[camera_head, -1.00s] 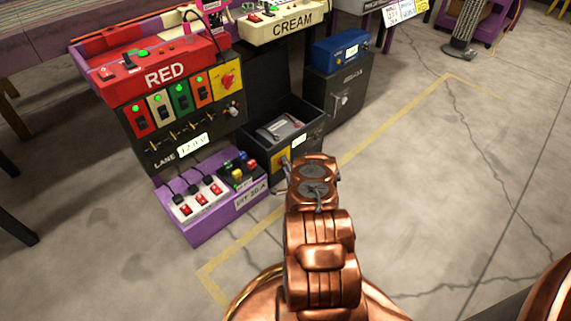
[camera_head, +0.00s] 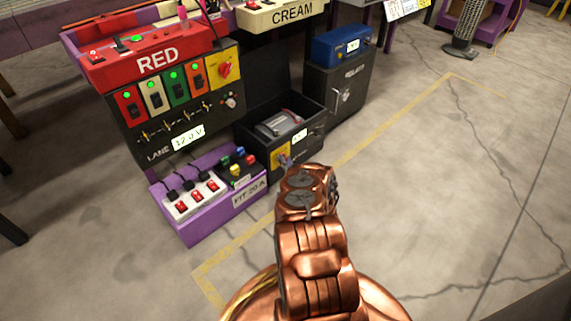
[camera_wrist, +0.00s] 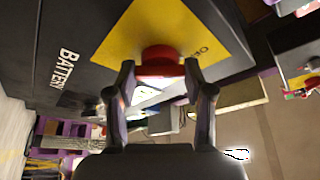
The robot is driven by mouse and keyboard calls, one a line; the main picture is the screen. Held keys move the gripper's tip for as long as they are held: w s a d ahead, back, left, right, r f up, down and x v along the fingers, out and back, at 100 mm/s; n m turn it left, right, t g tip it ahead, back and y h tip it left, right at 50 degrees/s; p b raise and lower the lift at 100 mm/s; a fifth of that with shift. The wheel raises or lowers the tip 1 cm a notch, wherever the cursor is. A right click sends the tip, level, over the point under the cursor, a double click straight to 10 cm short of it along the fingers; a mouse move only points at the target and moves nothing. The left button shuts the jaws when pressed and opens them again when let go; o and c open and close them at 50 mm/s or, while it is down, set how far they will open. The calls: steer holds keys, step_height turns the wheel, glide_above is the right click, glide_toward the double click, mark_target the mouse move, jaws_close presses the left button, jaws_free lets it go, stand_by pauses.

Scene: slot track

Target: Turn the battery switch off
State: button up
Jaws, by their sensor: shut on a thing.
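The battery switch is a red knob (camera_wrist: 158,62) on a yellow plate (camera_wrist: 135,30) on the front of the black battery box, lettered "BATTERY", in the wrist view. My gripper (camera_wrist: 158,72) is shut on the red knob, one fingertip on each side of it. In the head view, the yellow plate (camera_head: 279,158) shows on the front of the open-topped battery box (camera_head: 310,147), which holds a grey battery (camera_head: 280,123). There my wrist hides most of the fingers, and the knob is hard to make out.
A purple tray (camera_head: 205,222) with a power strip (camera_head: 195,200) and coloured plugs stands left of the box. The red panel (camera_head: 157,62) stands behind it. A dark case (camera_head: 337,90) with a blue box (camera_head: 340,45) stands right.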

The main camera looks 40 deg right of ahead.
stand_by(0.4)
steer(key=o, duration=1.2)
steer(key=shift+c, duration=0.2)
steer(key=s+r+v, duration=0.1)
steer(key=r+v, duration=0.2)
steer(key=v, duration=1.3)
steer(key=shift+s+a, duration=0.15)
steer(key=shift+s, duration=0.05)
